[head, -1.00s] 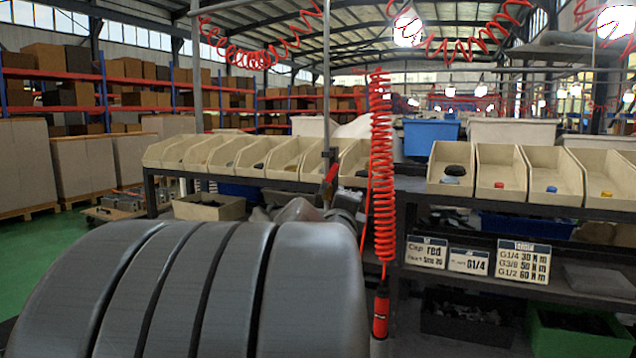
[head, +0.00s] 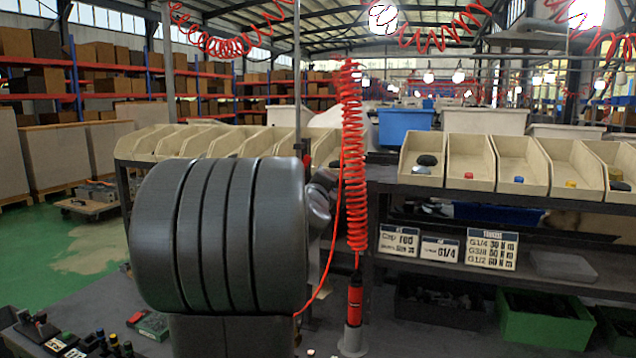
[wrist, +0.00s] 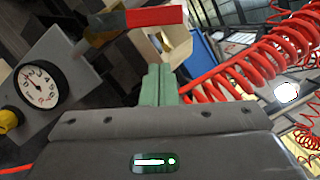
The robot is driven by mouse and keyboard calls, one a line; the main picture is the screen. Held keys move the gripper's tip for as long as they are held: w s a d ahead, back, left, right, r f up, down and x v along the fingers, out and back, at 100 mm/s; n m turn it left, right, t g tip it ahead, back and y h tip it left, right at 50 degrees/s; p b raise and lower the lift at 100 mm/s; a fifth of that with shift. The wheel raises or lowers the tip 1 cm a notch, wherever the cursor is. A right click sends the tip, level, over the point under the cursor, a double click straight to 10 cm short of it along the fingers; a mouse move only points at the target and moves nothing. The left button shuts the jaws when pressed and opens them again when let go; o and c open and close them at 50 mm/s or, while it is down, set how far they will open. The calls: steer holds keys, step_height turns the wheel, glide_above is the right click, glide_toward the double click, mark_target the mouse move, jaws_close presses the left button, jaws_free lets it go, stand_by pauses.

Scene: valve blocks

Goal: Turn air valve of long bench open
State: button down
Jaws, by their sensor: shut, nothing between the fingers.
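The air valve shows in the wrist view as a dark metal body with a red lever (wrist: 155,17) pointing right across the top of the picture. A round white pressure gauge (wrist: 38,87) sits on a grey block to its left, with a yellow knob (wrist: 9,120) beside it. My gripper (wrist: 158,70) is shut and empty. Its green fingers point toward the lever and appear just below it in the picture, with a visible gap. In the head view my grey arm hides the gripper and most or all of the valve.
A red coiled hose (head: 352,160) hangs right of my arm and passes close to the fingers in the wrist view. A red tool (head: 354,300) hangs from it at a grey holder (head: 353,341). Beige bins (head: 470,170) line the bench shelf. Switches and small fittings (head: 110,345) lie at front left.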

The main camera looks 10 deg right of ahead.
mark_target(308, 162)
steer(key=shift+w+a+r+p, duration=0.3)
steer(key=shift+a+r+p, duration=0.15)
steer(key=shift+a, duration=0.15)
steer(key=shift+w+a+r+p, duration=0.25)
steer(key=shift+a+r+p, duration=0.2)
steer(key=shift+a, duration=0.15)
steer(key=shift+w+a+r+n+p, duration=0.15)
steer(key=shift+r+n+p, duration=0.2)
steer(key=shift+n+p, duration=0.5)
steer(key=p, duration=0.1)
steer(key=r+n+p, duration=0.1)
steer(key=shift+w+a+n+y+p, duration=0.15)
steer(key=shift+a+n+y+p, duration=0.15)
steer(key=shift+y+p, duration=0.1)
steer(key=shift+w+a+r+g+p, duration=0.3)
steer(key=shift+w+a+p, duration=0.1)
steer(key=shift+a+p, duration=0.2)
steer(key=shift+w+a, duration=0.1)
